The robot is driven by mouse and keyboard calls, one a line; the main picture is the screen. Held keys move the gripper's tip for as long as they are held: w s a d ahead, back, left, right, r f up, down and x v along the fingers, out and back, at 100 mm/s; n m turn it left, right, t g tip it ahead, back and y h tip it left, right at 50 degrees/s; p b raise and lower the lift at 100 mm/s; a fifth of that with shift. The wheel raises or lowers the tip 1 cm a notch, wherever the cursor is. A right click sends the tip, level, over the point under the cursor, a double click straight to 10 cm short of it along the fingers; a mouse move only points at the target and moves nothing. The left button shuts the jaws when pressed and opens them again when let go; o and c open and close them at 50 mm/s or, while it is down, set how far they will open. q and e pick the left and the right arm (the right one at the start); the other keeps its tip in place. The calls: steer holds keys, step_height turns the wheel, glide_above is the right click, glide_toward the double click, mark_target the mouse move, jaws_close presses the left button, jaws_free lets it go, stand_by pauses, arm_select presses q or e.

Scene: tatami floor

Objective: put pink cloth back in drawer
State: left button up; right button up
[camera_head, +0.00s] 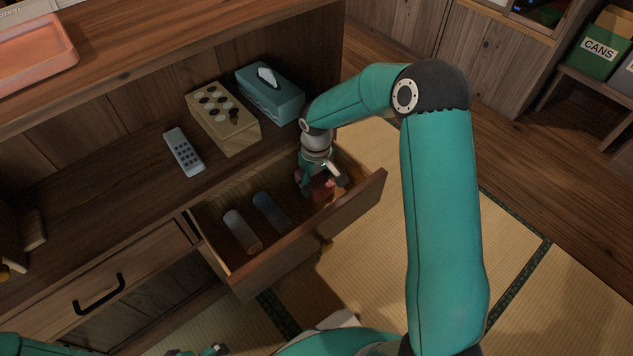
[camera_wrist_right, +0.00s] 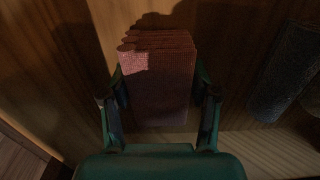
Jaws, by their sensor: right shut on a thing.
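The pink cloth (camera_wrist_right: 160,62), folded into a block, sits between the two fingers of my right gripper (camera_wrist_right: 160,90) in the right wrist view. In the head view my right gripper (camera_head: 322,184) points down into the right end of the open drawer (camera_head: 282,254) and is shut on the cloth, which shows only as small pinkish patches there. I cannot tell whether the cloth touches the drawer floor. A piece of my left gripper (camera_head: 208,350) shows at the bottom edge of the head view; its fingers are too cut off to read.
A grey roll (camera_head: 242,232) and a blue roll (camera_head: 270,212) lie in the drawer, left of my right gripper. A closed drawer (camera_head: 60,300) is at left.

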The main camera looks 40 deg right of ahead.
mark_target(316, 179)
steer(key=o, duration=1.2)
step_height(316, 179, up, 12)
steer(key=p, duration=0.4)
